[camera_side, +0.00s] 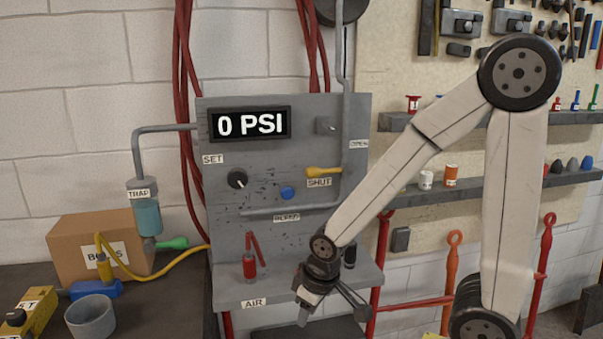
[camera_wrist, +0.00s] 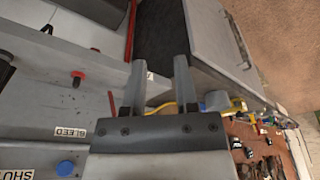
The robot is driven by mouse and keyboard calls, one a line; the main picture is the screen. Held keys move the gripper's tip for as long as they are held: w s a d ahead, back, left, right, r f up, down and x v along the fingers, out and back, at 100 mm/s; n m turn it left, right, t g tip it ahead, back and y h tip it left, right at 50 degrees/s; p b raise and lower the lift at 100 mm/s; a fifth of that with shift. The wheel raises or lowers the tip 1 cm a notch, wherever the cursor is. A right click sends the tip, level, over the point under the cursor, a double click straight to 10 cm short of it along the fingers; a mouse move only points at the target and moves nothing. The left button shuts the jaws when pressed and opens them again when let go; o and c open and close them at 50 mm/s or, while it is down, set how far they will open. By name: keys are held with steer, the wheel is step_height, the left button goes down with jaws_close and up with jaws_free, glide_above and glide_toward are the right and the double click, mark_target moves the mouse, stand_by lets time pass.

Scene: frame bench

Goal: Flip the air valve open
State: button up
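A yellow lever (camera_side: 323,171) on the grey panel (camera_side: 225,190) lies almost level just above the SHUT label (camera_side: 319,183). The OPEN label (camera_side: 359,144) is higher and to the right, beside a vertical pipe. My gripper (camera_side: 328,307) is low in front of the panel's ledge, below and apart from the yellow lever. In the wrist view my gripper (camera_wrist: 160,70) shows two spread fingers with nothing held between them. The SHUT label (camera_wrist: 16,174) shows at that view's lower left corner, but the lever itself is not visible there.
The display (camera_side: 250,124) reads 0 PSI. A dark knob (camera_side: 237,179), a blue button (camera_side: 287,193) and a red fitting (camera_side: 249,262) sit on the panel and ledge. A cardboard box (camera_side: 100,245) and a grey cup (camera_side: 91,317) stand left. Tool shelves are right.

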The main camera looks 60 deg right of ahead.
steer(key=shift+d, duration=0.15)
steer(key=c, duration=0.4)
steer(key=shift+w+d+r+n+h, duration=0.2)
steer(key=shift+d+n, duration=0.25)
steer(key=shift+n, duration=0.1)
steer(key=shift+w+d+r+n+h, duration=0.2)
steer(key=shift+d+n, duration=0.2)
steer(key=shift+n, duration=0.15)
jaws_close()
steer(key=w+d+r+n+t+h, duration=0.3)
steer(key=d+r+n, duration=0.4)
steer(key=n, duration=0.5)
steer(key=w+d+r+n+t+h, duration=0.2)
steer(key=d+r+n, duration=0.5)
steer(key=d+n, duration=0.4)
steer(key=shift+w+d+n+t+h, duration=0.25)
steer(key=shift+w+n+t+h, duration=0.15)
steer(key=shift+w+n+h, duration=0.7)
steer(key=shift+s+m, duration=0.25)
steer(key=shift+m, duration=0.05)
